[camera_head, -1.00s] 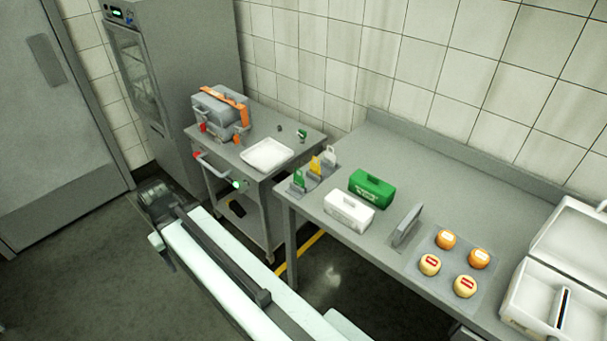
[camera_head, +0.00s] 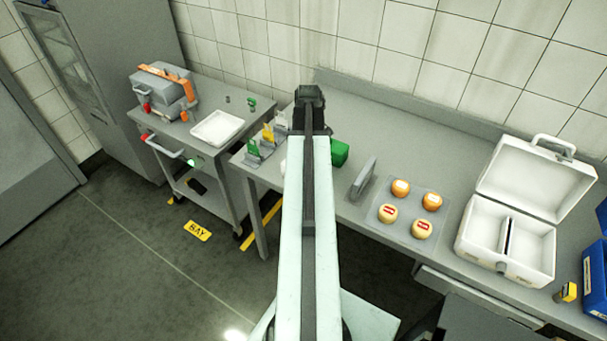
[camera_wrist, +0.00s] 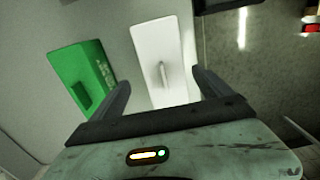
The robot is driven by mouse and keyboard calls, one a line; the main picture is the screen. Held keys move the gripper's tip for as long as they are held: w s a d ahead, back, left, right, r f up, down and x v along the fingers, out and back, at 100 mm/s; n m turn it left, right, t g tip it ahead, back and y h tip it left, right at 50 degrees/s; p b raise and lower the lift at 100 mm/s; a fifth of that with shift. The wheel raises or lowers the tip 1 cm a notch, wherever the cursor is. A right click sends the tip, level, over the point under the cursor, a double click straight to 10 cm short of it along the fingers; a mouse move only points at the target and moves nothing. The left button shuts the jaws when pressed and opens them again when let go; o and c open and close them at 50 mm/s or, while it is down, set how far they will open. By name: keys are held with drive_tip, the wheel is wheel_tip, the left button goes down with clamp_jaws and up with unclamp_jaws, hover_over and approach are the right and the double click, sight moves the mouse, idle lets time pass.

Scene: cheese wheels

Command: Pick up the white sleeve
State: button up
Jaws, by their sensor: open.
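The white sleeve (camera_wrist: 158,45) is a white block with a raised grip on top. It lies on the grey bench and fills the middle of the wrist view. My gripper (camera_wrist: 161,80) is open above it, one finger to each side of its near part in that view. I cannot tell whether the fingers touch it. In the head view my arm hides nearly all of the sleeve, and my gripper (camera_head: 310,97) shows at the arm's far end. A green sleeve (camera_wrist: 78,75) lies beside the white one, to its left in the wrist view; part of it (camera_head: 339,152) shows right of my arm.
A grey upright holder (camera_head: 363,179) and a mat (camera_head: 407,208) with several cheese wheels lie to the right. An open white case (camera_head: 510,240) stands farther right. Small coloured tags (camera_head: 267,137) stand left of my arm. A trolley with a white tray (camera_head: 217,128) is at the left.

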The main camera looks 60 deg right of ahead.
drive_tip(key=f+b, duration=0.7)
drive_tip(key=f, duration=0.1)
drive_tip(key=shift+a+b, duration=0.35)
drive_tip(key=shift+b, duration=0.05)
drive_tip(key=shift+r, duration=0.15)
drive_tip(key=shift+c, duration=0.3)
drive_tip(key=c, duration=1.2)
drive_tip(key=shift+r+p, duration=0.1)
drive_tip(key=shift+p, duration=0.2)
